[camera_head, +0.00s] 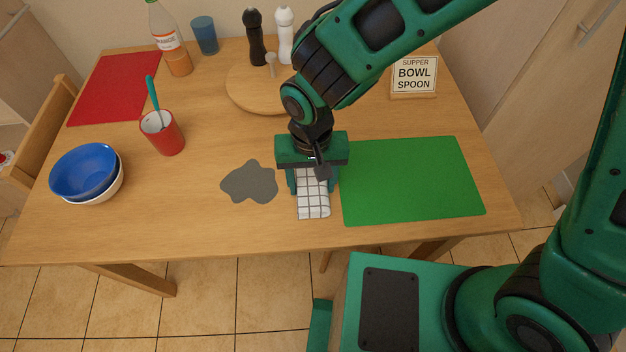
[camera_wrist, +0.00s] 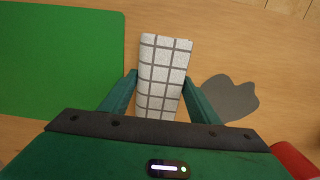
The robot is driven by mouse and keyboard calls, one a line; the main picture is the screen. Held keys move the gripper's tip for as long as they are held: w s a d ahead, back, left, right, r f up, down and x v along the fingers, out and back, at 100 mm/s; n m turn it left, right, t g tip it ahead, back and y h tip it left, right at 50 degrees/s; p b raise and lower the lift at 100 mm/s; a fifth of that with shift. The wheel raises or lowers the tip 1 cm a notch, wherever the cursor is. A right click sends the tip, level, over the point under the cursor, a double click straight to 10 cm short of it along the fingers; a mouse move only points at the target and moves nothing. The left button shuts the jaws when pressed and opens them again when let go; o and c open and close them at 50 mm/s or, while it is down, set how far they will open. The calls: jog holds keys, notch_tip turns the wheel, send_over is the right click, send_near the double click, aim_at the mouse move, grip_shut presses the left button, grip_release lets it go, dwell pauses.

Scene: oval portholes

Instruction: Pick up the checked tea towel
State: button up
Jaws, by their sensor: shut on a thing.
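The checked tea towel (camera_head: 314,203) is white with dark grid lines and folded into a narrow strip. It lies on the wooden table between a grey spill-like patch and a green mat. My gripper (camera_head: 312,190) is over the towel, pointing down, its fingers shut on the towel's two long sides. In the wrist view the towel (camera_wrist: 162,65) stands between the two green fingers (camera_wrist: 159,95), and its near end is hidden by the gripper body. I cannot tell whether the towel is clear of the table.
The green mat (camera_head: 410,180) is right of the towel, the grey patch (camera_head: 250,182) left. Further off are a red cup (camera_head: 163,136) with a spoon, stacked bowls (camera_head: 85,172), a round board (camera_head: 245,92) with mills, a bottle (camera_head: 170,45), a blue cup (camera_head: 204,36) and a sign (camera_head: 414,75).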

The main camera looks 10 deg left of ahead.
aim_at(309, 187)
jog(key=r, duration=0.4)
jog(key=shift+s+a, duration=0.25)
jog(key=shift+s, duration=0.15)
jog(key=s+a+r, duration=0.5)
jog(key=s+r, duration=0.1)
jog(key=s, duration=0.3)
jog(key=shift+s, duration=0.25)
jog(key=shift+o, duration=0.7)
jog(key=shift+w+r, duration=0.1)
